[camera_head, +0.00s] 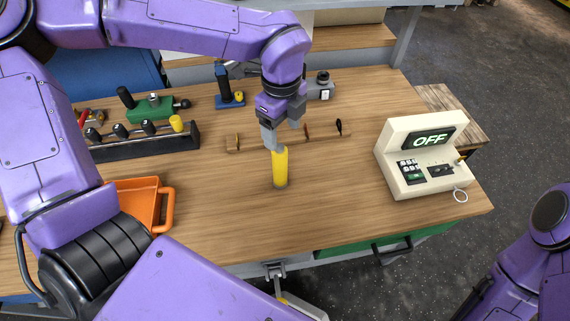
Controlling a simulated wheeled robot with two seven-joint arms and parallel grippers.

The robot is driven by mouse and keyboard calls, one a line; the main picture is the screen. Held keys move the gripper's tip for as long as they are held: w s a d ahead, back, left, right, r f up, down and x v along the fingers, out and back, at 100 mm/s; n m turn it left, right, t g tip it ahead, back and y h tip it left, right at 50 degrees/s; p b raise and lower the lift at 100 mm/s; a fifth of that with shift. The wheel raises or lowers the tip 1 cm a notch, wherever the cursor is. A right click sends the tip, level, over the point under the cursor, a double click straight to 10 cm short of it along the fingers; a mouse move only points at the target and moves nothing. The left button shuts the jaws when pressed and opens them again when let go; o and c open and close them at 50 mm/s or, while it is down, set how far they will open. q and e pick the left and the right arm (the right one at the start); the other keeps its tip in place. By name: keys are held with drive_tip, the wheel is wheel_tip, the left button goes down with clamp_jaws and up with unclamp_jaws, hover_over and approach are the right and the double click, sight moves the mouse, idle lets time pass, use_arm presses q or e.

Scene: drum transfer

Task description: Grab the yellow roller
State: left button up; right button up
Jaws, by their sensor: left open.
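My left gripper (272,146) points down at the top of the roller. Its jaws are open, and one finger overlaps the roller's upper left edge in the picture. I cannot tell whether the fingers touch it. My right arm shows only at the lower right edge, and its gripper is out of view.
A black rack (140,140) and an orange bin (140,203) stand on the left. A cream box reading OFF (422,157) stands on the right. A wooden strip (325,135) and small tools lie behind the roller. The table (330,205) is clear in front.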

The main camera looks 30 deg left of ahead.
sight(279, 154)
use_arm(q)
wheel_tip(279, 154, down, 4)
drive_tip(key=shift+a+f+p, duration=0.15)
drive_tip(key=shift+f+p, duration=0.1)
drive_tip(key=shift+p, duration=0.2)
drive_tip(key=f, duration=0.1)
drive_tip(key=f+p, duration=0.1)
drive_tip(key=f, duration=0.1)
drive_tip(key=a+f+p, duration=0.1)
drive_tip(key=f, duration=0.1)
drive_tip(key=shift+w+d+f, duration=0.1)
drive_tip(key=shift+f, duration=0.3)
drive_tip(key=shift+r, duration=0.1)
clamp_jaws()
